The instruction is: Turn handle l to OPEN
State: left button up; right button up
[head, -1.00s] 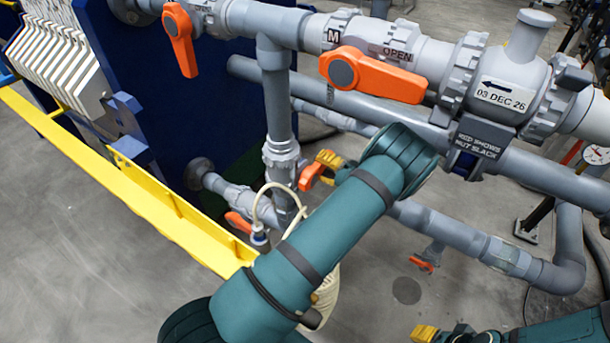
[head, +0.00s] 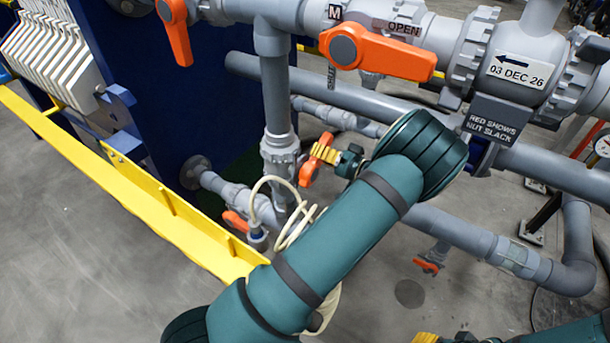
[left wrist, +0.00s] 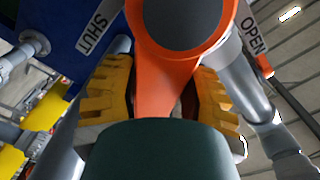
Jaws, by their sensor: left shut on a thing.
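In the left wrist view an orange valve handle (left wrist: 165,88) with a grey round hub stands between the yellow fingers of my left gripper (left wrist: 163,98), which is shut on it. A SHUT label (left wrist: 93,32) is left of the handle and an OPEN label (left wrist: 252,36) is right of it. The handle points between them, down toward my gripper. In the head view this orange handle (head: 307,172) and my left gripper (head: 322,148) show small behind my green arm, partly hidden. A yellow tip of my right gripper (head: 426,338) shows at the bottom edge; its jaws are cut off.
A larger orange handle (head: 395,54) lies along the upper grey pipe near another OPEN label (head: 404,27). Another orange handle (head: 177,35) hangs at upper left. Grey pipes (head: 350,92) cross behind my arm. A yellow rail (head: 150,196) runs at left. Bare floor lies lower left.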

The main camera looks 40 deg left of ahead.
aim_at(314, 158)
pick_arm(q)
jog(key=shift+s+r+n+b, duration=0.3)
jog(key=shift+n+b, duration=0.35)
jog(key=shift+n, duration=0.05)
jog(key=shift+s+r+n+b, duration=0.25)
jog(key=shift+r+n+b, duration=0.05)
jog(key=shift+n+b, duration=0.4)
jog(key=shift+s+r+n, duration=0.2)
jog(key=shift+r+n, duration=0.15)
jog(key=shift+n, duration=0.25)
jog(key=n, duration=0.1)
jog(key=s+n, duration=0.1)
jog(key=n, duration=0.1)
jog(key=shift+s+r, duration=0.25)
jog(key=shift+r, duration=0.05)
jog(key=shift+s+d+n, duration=0.1)
jog(key=shift+s+n, duration=0.5)
jog(key=shift+n, duration=0.55)
jog(key=shift+s+n, duration=0.6)
jog(key=shift+n, duration=0.55)
jog(key=o, duration=1.1)
jog(key=shift+o, duration=1.1)
jog(key=shift+s+r, duration=0.1)
jog(key=shift+s, duration=0.05)
